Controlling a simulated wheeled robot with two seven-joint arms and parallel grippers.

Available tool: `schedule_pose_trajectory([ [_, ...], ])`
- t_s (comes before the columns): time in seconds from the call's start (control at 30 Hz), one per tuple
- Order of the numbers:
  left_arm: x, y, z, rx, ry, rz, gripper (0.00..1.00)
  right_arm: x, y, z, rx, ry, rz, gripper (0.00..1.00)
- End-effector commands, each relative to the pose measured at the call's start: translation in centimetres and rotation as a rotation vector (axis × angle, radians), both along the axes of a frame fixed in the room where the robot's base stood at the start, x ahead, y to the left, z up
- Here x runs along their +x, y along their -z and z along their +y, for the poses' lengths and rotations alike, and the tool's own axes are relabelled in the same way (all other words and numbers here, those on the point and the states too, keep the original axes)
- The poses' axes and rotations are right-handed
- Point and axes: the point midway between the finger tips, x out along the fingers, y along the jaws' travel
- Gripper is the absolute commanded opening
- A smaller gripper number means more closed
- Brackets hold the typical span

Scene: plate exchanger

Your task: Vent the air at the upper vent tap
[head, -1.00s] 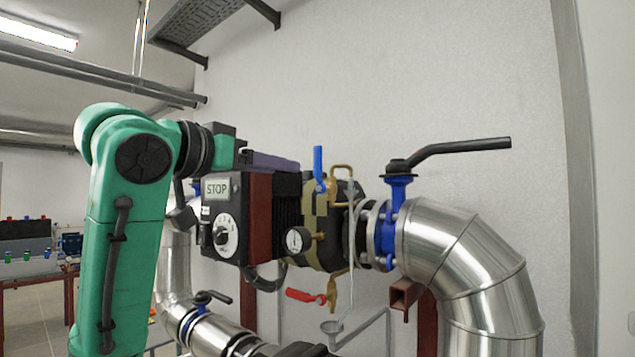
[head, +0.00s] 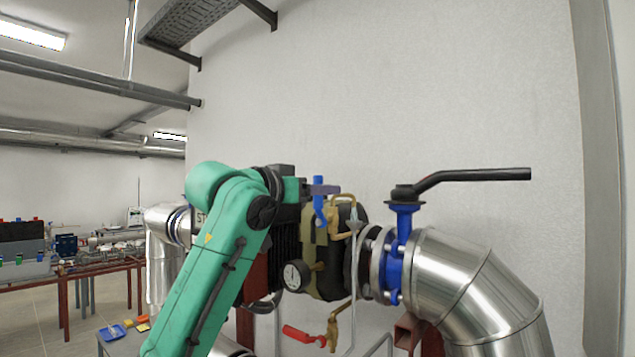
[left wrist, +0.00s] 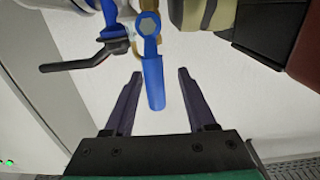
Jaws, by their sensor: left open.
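The upper vent tap has a blue lever (head: 319,198) standing up from a brass body with a bent brass outlet, at the top of the plate exchanger (head: 325,270). In the left wrist view the blue lever (left wrist: 153,82) points between my finger tips. My left gripper (head: 327,189) is at the lever in the head view. In the wrist view my left gripper (left wrist: 159,74) is open, one finger on each side of the lever, with a gap showing on both sides. My right gripper is not in view.
A blue valve (head: 391,265) with a long black handle (head: 470,175) stands to the right, on a silver pipe (head: 460,275). Bare wall lies behind.

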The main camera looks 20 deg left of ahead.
Motion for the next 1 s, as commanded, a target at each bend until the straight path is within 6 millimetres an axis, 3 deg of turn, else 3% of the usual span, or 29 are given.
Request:
schedule_pose_trajectory([
  [0.1, -0.05, 0.04, -0.01, 0.000, 0.000, -0.001, 0.56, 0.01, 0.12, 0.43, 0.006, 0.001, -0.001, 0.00],
  [0.13, -0.05, 0.04, -0.01, 0.000, 0.000, -0.001, 0.49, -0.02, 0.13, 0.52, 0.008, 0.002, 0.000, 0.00],
  [0.27, -0.07, 0.03, -0.02, 0.000, 0.001, 0.000, 0.00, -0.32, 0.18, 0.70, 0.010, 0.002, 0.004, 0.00],
  [1.0, -0.02, 0.16, -0.02, 0.001, 0.000, 0.004, 0.00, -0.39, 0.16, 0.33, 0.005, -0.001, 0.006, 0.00],
])
